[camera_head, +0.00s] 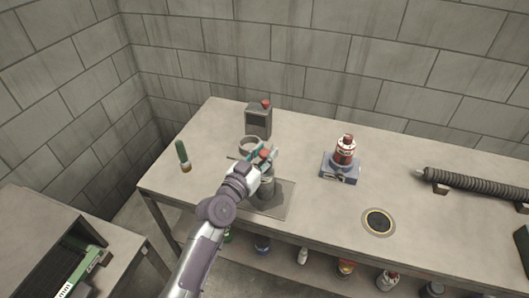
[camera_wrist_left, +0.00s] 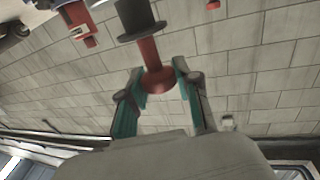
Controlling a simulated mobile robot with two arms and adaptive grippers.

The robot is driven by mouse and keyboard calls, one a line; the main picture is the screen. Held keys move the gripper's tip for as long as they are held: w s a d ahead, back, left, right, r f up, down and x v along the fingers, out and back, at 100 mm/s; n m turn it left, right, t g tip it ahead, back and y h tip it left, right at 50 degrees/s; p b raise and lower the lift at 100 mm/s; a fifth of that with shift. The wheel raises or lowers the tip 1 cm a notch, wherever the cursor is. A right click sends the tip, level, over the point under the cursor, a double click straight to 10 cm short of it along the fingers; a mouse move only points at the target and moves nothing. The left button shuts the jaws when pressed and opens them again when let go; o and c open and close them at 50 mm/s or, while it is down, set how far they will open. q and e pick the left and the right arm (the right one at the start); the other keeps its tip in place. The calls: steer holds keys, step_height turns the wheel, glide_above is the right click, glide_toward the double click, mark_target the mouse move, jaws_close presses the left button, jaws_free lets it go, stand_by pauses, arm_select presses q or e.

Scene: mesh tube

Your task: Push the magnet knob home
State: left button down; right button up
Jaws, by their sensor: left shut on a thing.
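The magnet knob shows in the left wrist view as a red stem (camera_wrist_left: 152,65) with a flared end and a wide dark disc (camera_wrist_left: 140,18). My left gripper (camera_wrist_left: 157,80) has its teal fingers shut on the red part. In the head view my left gripper (camera_head: 263,155) is above a grey cylinder (camera_head: 267,186) on a flat grey plate (camera_head: 285,206), with a little red showing between its fingers. The gripper and wrist hide much of the knob there, so I cannot tell how it meets the cylinder. My right gripper is not in view.
A dark can (camera_head: 258,123) with a red cap and a grey ring (camera_head: 248,144) stand behind. A green-handled tool (camera_head: 183,155) lies left. A red-and-white bottle (camera_head: 345,150) on a blue-grey base stands right. A round black disc (camera_head: 379,221) and ribbed hose (camera_head: 480,184) are farther right.

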arm_select(q)
step_height(320, 180, down, 3)
steer(key=shift+r+b, duration=0.1)
steer(key=shift+b, duration=0.55)
steer(key=shift+s+r, duration=0.1)
steer(key=c, duration=0.8)
jaws_free()
steer(key=shift+o, duration=0.2)
steer(key=v, duration=1.2)
